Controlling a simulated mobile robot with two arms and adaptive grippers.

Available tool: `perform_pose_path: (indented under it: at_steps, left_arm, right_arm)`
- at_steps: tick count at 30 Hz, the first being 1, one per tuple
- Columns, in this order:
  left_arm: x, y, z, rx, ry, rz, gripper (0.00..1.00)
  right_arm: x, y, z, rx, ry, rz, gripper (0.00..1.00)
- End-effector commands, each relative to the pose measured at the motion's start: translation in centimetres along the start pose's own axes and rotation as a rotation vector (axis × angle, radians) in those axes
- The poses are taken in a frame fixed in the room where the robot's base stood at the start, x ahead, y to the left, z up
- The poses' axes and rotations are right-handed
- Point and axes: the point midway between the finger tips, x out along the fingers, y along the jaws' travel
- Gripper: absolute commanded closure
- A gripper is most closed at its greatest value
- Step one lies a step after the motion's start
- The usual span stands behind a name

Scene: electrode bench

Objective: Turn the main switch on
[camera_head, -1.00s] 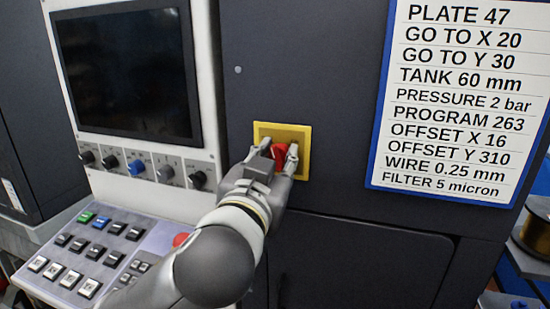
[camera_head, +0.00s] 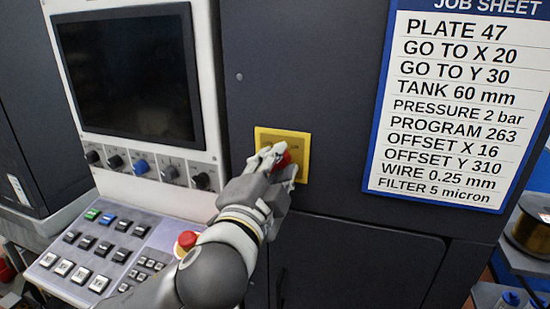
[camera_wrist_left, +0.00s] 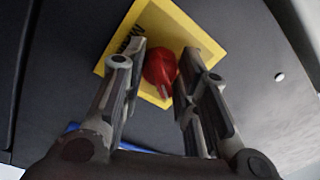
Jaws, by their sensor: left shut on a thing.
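The main switch is a red knob (camera_head: 283,160) on a yellow plate (camera_head: 303,142) on the dark cabinet front. My left gripper (camera_head: 277,159) is at the knob, and its fingers and wrist hide part of the knob and plate. In the left wrist view the red knob (camera_wrist_left: 159,67) sits between the two fingers of my left gripper (camera_wrist_left: 163,58), which is shut on it. The yellow plate (camera_wrist_left: 200,36) looks tilted there, with part of its dark lettering visible. My right gripper is not in view.
Left of the switch are a dark screen (camera_head: 125,72), a row of knobs (camera_head: 141,167) and a slanted keypad with a red mushroom button (camera_head: 187,240) close to my left arm. A job sheet (camera_head: 447,110) hangs right. A wire spool (camera_head: 531,228) stands far right.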

Motion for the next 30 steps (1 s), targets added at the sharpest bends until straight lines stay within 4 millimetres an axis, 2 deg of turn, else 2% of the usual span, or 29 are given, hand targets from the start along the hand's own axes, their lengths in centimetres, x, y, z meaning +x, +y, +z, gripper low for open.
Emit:
perform_pose_path:
  at_steps: [12,30]
  left_arm:
    - [0.0,-0.1,0.0,0.232,0.015,0.004,0.94]
    - [0.0,0.2,0.1,0.281,0.018,0.008,0.94]
  right_arm:
    - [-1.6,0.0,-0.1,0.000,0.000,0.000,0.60]
    - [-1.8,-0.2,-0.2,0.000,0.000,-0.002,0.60]
